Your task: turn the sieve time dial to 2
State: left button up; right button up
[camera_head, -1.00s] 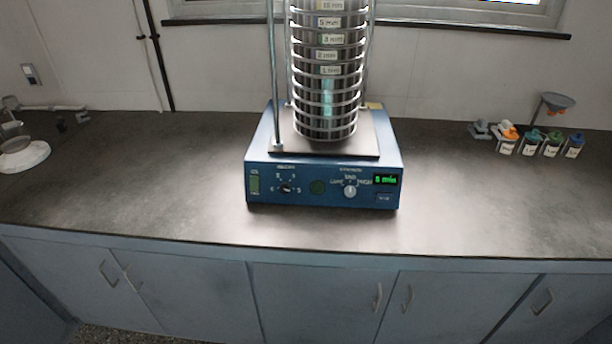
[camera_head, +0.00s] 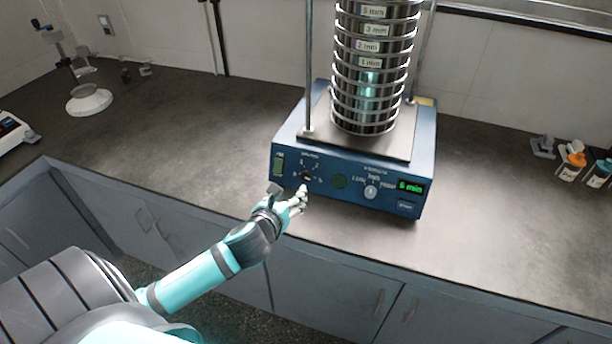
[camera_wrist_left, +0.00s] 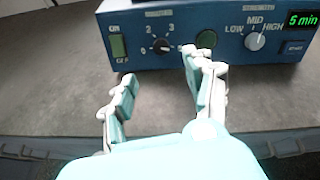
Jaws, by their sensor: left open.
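The blue sieve shaker (camera_head: 350,185) stands on the counter with a column of metal sieves on top. Its time dial is the small black knob (camera_head: 307,176) at the left of the front panel, ringed by numbers; it also shows in the left wrist view (camera_wrist_left: 161,46), with 2 and 3 printed above it. The green display (camera_wrist_left: 302,20) reads 5 min. My left gripper (camera_head: 298,196) is just in front of and below the dial. In the left wrist view its fingers (camera_wrist_left: 158,68) are open and empty, with the dial beyond the gap, apparently untouched. My right gripper is out of view.
A green switch (camera_head: 278,164) sits left of the dial, a round green button (camera_head: 339,181) and the strength knob (camera_head: 371,192) to its right. Metal rods flank the sieves. Small bottles (camera_head: 571,166) stand far right.

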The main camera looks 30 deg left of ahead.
aim_at(305, 177)
pick_arm(q)
jog(key=x, duration=1.3)
jog(key=shift+w+f, duration=0.15)
jog(key=shift+w, duration=0.05)
grip_shut()
